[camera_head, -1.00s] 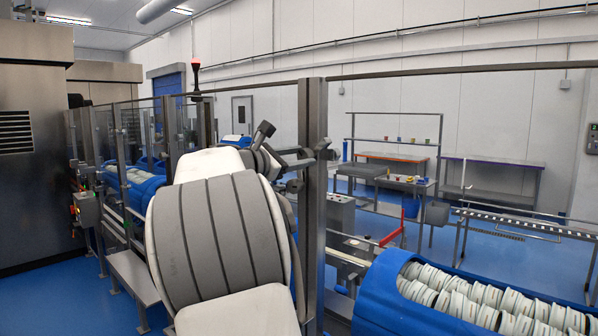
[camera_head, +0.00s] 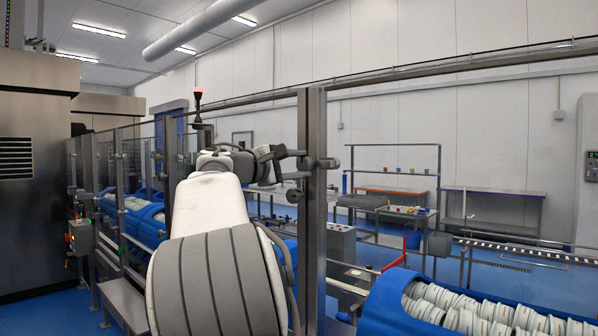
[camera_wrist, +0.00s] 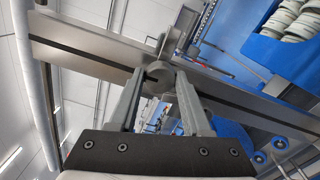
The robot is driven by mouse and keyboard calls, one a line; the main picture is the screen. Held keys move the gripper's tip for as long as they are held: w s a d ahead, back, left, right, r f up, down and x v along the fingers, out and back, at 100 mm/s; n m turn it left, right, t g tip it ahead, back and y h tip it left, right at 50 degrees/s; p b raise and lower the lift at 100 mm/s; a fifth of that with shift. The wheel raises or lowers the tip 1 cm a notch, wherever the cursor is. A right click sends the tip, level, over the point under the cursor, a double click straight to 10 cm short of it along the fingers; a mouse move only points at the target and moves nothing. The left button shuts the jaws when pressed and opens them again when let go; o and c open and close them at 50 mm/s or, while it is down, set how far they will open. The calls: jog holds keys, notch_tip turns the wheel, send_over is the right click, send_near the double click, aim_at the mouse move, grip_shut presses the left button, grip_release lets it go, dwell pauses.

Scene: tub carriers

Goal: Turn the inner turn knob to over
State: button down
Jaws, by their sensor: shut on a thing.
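The inner turn knob (camera_wrist: 158,72) is a small grey round piece on a steel post (camera_head: 312,215). In the wrist view my gripper (camera_wrist: 161,80) has a finger on each side of it and is shut on it. In the head view my gripper (camera_head: 300,160) reaches the post from the left, near its upper part. The knob's near side is largely hidden there by the fingers. A dark fitting (camera_head: 329,163) sticks out on the post's right side at the same height. The knob's exact turn position cannot be read.
Clear guard panels and posts run away to the left. A steel cabinet (camera_head: 30,200) stands at the left. A blue tub carrier (camera_head: 385,305) with white tubs is at the lower right. Workbenches (camera_head: 490,205) stand behind on the blue floor.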

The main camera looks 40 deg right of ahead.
dwell(0.4)
jog(key=shift+c, duration=1.8)
grip_release()
jog(key=shift+a, duration=0.1)
jog(key=s+a+b, duration=0.1)
jog(key=a+b, duration=0.1)
jog(key=a, duration=1.5)
jog(key=shift+s, duration=0.3)
